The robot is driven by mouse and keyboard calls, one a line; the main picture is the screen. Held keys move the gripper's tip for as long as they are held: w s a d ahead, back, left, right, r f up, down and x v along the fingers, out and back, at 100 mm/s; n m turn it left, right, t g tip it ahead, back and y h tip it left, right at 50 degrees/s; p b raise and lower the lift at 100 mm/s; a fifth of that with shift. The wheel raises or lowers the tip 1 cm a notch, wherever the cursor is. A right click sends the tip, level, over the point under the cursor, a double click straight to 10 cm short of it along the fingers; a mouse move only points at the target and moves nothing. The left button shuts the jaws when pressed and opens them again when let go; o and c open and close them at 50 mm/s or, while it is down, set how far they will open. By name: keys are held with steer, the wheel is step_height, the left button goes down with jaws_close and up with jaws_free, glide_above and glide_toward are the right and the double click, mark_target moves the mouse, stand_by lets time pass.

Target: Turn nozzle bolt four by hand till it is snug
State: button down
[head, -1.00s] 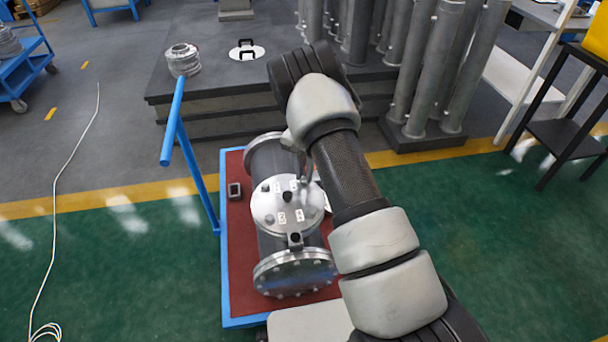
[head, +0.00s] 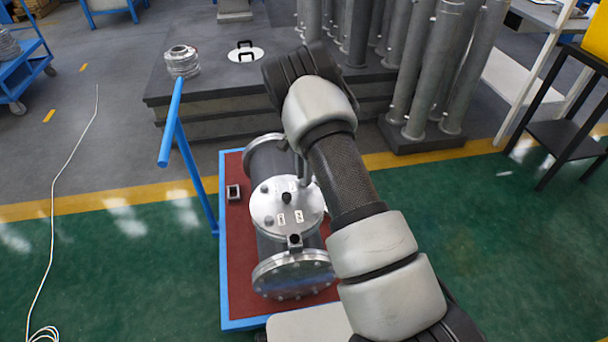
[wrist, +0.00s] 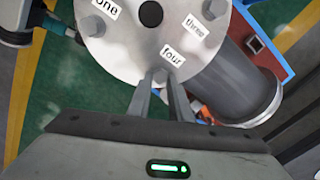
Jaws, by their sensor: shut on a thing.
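The round metal nozzle cover (head: 262,207) sits on top of the grey flanged shell (head: 272,243). In the wrist view the cover (wrist: 118,45) carries printed labels reading one, three and four around a dark centre knob (wrist: 151,14). Bolt four (wrist: 160,75) stands at the cover's near edge beside its label. My gripper (wrist: 160,88) is shut on bolt four, with a finger on each side of its head. Bolt one (wrist: 92,26) and bolt three (wrist: 214,8) are in their places. In the head view my arm partly covers the gripper, and I cannot make out bolt four there.
The shell lies on a red-topped cart (head: 235,270) with a blue frame and handle. A small square box (head: 234,192) lies on its left side. Behind are a dark platform (head: 215,88) and upright grey pipes (head: 420,80). A white cable (head: 54,200) runs along the floor at left.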

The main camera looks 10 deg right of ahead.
steer(key=shift+w+r, duration=0.1)
steer(key=shift+r, duration=0.05)
steer(key=c, duration=1.6)
jaws_free()
step_height(320, 180, up, 17)
steer(key=p, duration=0.2)
steer(key=shift+r+p, duration=0.2)
steer(key=shift+p, duration=0.15)
